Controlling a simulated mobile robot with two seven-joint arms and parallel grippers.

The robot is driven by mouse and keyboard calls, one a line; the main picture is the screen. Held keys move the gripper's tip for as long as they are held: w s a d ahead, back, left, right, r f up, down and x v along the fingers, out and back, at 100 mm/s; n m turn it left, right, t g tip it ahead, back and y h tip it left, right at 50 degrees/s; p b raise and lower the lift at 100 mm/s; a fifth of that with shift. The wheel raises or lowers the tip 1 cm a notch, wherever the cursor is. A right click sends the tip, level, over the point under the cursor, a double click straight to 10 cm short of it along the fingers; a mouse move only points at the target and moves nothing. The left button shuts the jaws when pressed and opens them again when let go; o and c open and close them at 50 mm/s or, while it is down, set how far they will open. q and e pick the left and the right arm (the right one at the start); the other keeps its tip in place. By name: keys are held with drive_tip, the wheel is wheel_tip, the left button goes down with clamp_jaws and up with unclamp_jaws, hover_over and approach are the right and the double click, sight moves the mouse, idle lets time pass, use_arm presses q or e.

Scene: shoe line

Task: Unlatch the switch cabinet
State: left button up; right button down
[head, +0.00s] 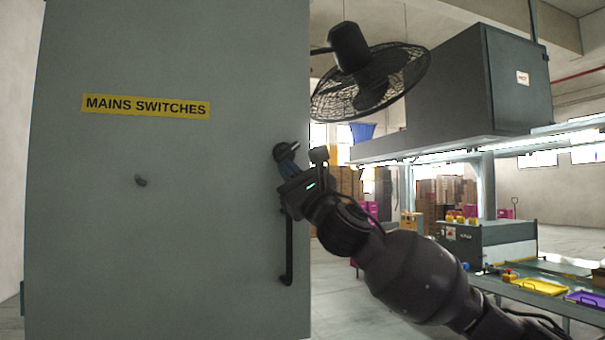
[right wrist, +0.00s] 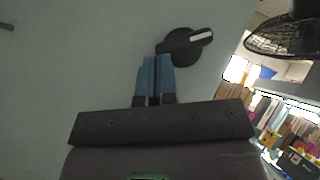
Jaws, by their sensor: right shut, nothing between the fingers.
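The grey switch cabinet (head: 150,240) fills the left of the head view, with a yellow MAINS SWITCHES label (head: 146,106). A dark round latch knob (head: 282,151) with a light-tipped lever is on its right edge; the knob (right wrist: 183,46) also shows in the right wrist view, its lever pointing right and slightly up. A black vertical bar handle (head: 289,250) is below it. My right gripper (head: 285,166) is shut and empty. Its blue fingertips (right wrist: 156,62) are at the knob's lower left side; whether they touch it I cannot tell. My left gripper is not in view.
A black fan (head: 372,75) hangs right of the cabinet. A conveyor line with a yellow tray (head: 539,286) and a purple tray (head: 585,298) stands at right.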

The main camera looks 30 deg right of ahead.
drive_tip(key=m+h, duration=0.3)
drive_tip(key=m, duration=0.1)
drive_tip(key=a+m+t+h, duration=0.1)
drive_tip(key=m+h, duration=0.2)
drive_tip(key=h, duration=0.1)
drive_tip(key=m+h+b, duration=0.1)
drive_tip(key=m+h, duration=0.2)
drive_tip(key=m, duration=0.1)
drive_tip(key=shift+w+a+r+m+t+h, duration=0.3)
drive_tip(key=shift+w+a+t+h, duration=0.05)
drive_tip(key=shift+w+t+h, duration=0.05)
drive_tip(key=shift+f, duration=0.1)
drive_tip(key=shift+s+f, duration=0.25)
drive_tip(key=b+v, duration=0.2)
drive_tip(key=v, duration=0.8)
